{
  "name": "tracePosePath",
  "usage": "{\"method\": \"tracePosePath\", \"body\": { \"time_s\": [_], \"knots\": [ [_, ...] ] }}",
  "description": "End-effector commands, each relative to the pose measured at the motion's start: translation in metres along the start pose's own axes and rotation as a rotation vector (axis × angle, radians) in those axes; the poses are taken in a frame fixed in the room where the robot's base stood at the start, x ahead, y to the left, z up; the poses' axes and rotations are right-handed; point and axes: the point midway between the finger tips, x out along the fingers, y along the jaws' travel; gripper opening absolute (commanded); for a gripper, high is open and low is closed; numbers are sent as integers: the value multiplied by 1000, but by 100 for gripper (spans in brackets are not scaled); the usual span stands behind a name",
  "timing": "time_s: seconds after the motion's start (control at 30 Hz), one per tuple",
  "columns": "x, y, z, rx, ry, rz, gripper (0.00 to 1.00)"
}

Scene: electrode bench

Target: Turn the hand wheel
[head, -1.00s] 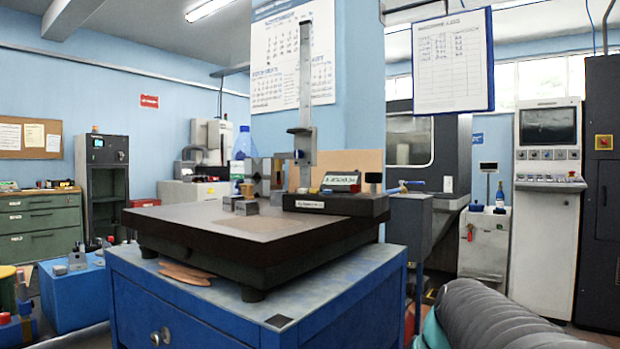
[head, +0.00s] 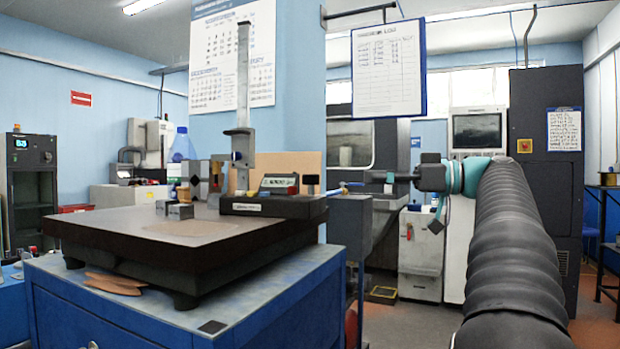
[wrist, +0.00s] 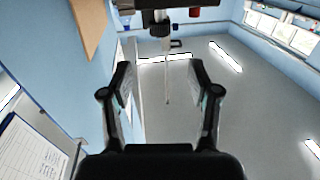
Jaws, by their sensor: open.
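I cannot clearly make out a hand wheel in either view. A height gauge (head: 243,95) with a tall grey column stands on the dark surface plate (head: 110,228), and a small black knob (head: 311,181) shows on its base. My gripper (head: 388,178) is right of the gauge in the head view, apart from it and pointing left. In the wrist view my gripper (wrist: 160,78) is open, with nothing between its fingers. Beyond the fingertips is an upside-down column on a dark base, apparently the gauge.
The plate stands on a blue cabinet (head: 190,300). Small metal blocks (head: 180,211) and a blue bottle (head: 182,146) are on or behind it. A log sheet (head: 388,70) hangs above my gripper. A control panel (head: 478,130) and dark cabinet (head: 545,180) stand behind my arm.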

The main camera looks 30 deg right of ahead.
Motion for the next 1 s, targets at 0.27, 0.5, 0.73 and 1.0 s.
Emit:
{"method": "tracePosePath", "body": {
  "time_s": [0.27,0.5,0.73,1.0],
  "knots": [
    [43,-1,-1,1,-1,-3,61],
    [87,-1,-1,1,-1,-2,61],
    [120,0,0,3,-2,0,61],
    [134,0,0,3,-2,2,61]
  ]
}}
